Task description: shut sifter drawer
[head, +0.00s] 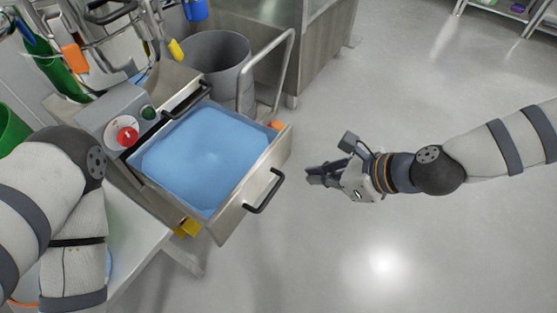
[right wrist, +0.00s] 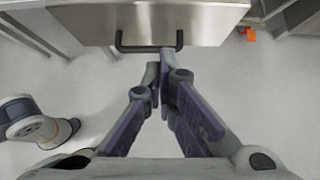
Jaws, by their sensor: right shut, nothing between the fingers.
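The sifter drawer (head: 252,173) is pulled out of its steel housing in the head view and holds a blue powder-like fill (head: 205,155). Its black handle (head: 265,192) is on the front panel. My right gripper (head: 312,176) is shut and empty, a short gap to the right of the handle. In the right wrist view the drawer front (right wrist: 150,22) and the handle (right wrist: 149,47) lie just beyond my closed fingertips (right wrist: 160,70). My left arm comes in at the left of the head view, but its gripper cannot be made out.
A control box with a red button (head: 127,137) and a green one (head: 148,113) sits beside the drawer. A grey bin (head: 217,62) and a bent metal rail (head: 268,50) stand behind it. The floor (head: 380,90) right of the drawer is clear.

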